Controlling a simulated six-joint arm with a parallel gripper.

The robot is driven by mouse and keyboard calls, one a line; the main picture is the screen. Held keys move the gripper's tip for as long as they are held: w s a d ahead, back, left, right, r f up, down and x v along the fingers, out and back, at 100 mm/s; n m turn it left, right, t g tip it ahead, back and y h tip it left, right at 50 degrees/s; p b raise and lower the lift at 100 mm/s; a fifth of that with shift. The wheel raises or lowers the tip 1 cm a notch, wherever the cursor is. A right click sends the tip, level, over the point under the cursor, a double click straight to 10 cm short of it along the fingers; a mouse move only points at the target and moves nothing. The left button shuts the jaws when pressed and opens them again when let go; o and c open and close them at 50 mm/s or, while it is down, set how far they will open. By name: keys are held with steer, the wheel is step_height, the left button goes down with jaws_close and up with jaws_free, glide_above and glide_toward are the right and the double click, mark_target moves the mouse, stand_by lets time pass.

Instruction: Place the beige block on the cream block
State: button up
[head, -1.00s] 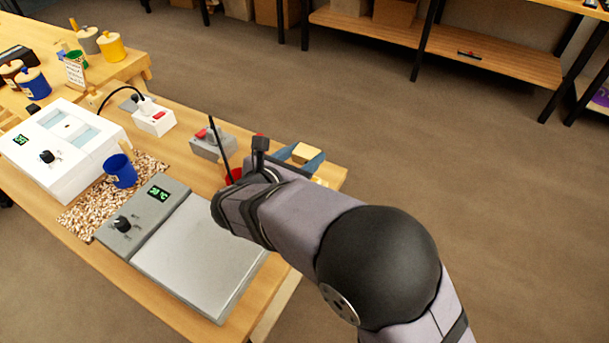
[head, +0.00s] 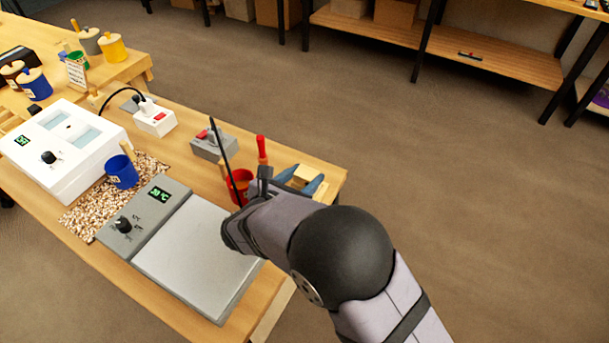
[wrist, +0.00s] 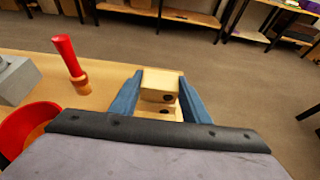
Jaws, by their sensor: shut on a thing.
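My gripper (head: 300,179) is low over the right end of the bench, its blue fingers closed around the sides of the beige block (wrist: 161,80). The beige block also shows between the fingers in the head view (head: 304,173). In the wrist view a second pale wooden piece, seemingly the cream block (wrist: 158,113), shows just below the beige block between the fingers, with a dark round spot on it. I cannot tell whether the two blocks touch. My arm hides much of this area in the head view.
A red-handled tool (wrist: 68,62) stands upright left of the fingers. A red cup (wrist: 27,125) with a dark stick and a grey switch box (head: 213,144) are close by. A grey hot plate (head: 195,255) lies nearer.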

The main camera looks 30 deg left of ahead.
steer(key=shift+f, duration=0.2)
steer(key=o, duration=1)
steer(key=shift+r, duration=0.1)
steer(key=shift+r, duration=0.2)
steer(key=b+v, duration=0.1)
steer(key=v, duration=1.1)
